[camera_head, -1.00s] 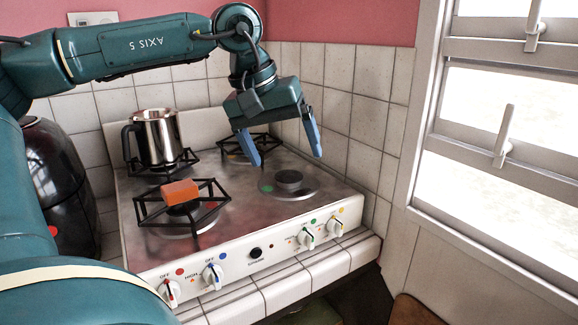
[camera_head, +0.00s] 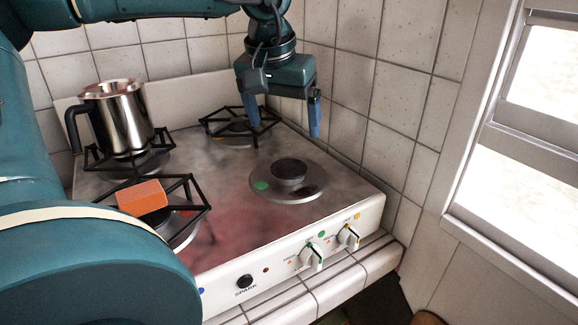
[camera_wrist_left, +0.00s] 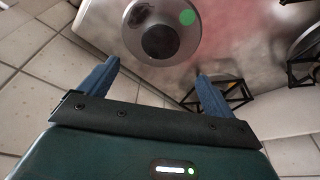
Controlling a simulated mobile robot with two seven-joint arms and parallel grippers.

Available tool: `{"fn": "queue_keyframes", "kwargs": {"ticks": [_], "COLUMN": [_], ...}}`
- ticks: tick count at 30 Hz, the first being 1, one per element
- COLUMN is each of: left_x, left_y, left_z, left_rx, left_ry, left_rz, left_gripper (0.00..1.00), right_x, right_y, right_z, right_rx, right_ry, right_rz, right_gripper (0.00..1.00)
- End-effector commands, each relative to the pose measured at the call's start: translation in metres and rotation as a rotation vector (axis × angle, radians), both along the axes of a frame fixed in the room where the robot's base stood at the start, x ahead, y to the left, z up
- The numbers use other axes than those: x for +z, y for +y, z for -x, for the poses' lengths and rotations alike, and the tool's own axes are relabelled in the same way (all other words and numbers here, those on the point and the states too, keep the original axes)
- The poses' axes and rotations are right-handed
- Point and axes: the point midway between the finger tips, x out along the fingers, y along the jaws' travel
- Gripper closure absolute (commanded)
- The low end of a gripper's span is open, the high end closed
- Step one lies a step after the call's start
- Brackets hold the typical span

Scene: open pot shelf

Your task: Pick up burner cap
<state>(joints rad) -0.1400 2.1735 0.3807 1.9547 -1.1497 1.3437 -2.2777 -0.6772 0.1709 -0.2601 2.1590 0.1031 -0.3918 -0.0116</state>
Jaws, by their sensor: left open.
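The burner cap (camera_head: 289,170) is a dark round disc on the front right burner of the stove (camera_head: 222,180). That burner has a silver plate and no grate, with a green dot beside it. In the left wrist view the burner cap (camera_wrist_left: 159,41) shows at the top, beyond the fingertips. My left gripper (camera_head: 286,132) is open and empty, its blue fingers pointing down above the back right of the stove, behind the cap. In the left wrist view the left gripper (camera_wrist_left: 158,68) has its fingers spread, apart from the cap. My right gripper is not in view.
A steel pot (camera_head: 117,118) with a black handle stands on the back left burner. An orange block (camera_head: 142,197) lies on the front left grate. A black grate (camera_head: 236,124) covers the back right burner. Tiled walls and a window (camera_head: 540,140) bound the right.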

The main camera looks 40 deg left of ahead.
Motion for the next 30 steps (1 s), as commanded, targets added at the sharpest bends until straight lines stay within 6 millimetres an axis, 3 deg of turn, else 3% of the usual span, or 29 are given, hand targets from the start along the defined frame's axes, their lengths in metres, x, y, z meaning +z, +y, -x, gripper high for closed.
{"fn": "queue_keyframes", "kwargs": {"ticks": [3, 13, 21, 30], "left_x": [-0.024, -0.052, -0.09, -0.094], "left_y": [0.002, 0.004, 0.005, 0.006], "left_z": [-0.005, -0.011, -0.017, -0.019], "left_rx": [-0.001, 0.0, 0.0, 0.0], "left_ry": [0.005, 0.003, 0.001, -0.002], "left_rz": [0.0, 0.002, 0.0, 0.002], "left_gripper": [0.1, 0.1, 0.1, 0.1], "right_x": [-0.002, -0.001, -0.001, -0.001], "right_y": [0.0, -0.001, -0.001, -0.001], "right_z": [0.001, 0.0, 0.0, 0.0], "right_rx": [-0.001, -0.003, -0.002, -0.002], "right_ry": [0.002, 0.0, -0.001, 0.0], "right_rz": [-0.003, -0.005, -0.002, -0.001], "right_gripper": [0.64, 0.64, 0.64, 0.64]}}
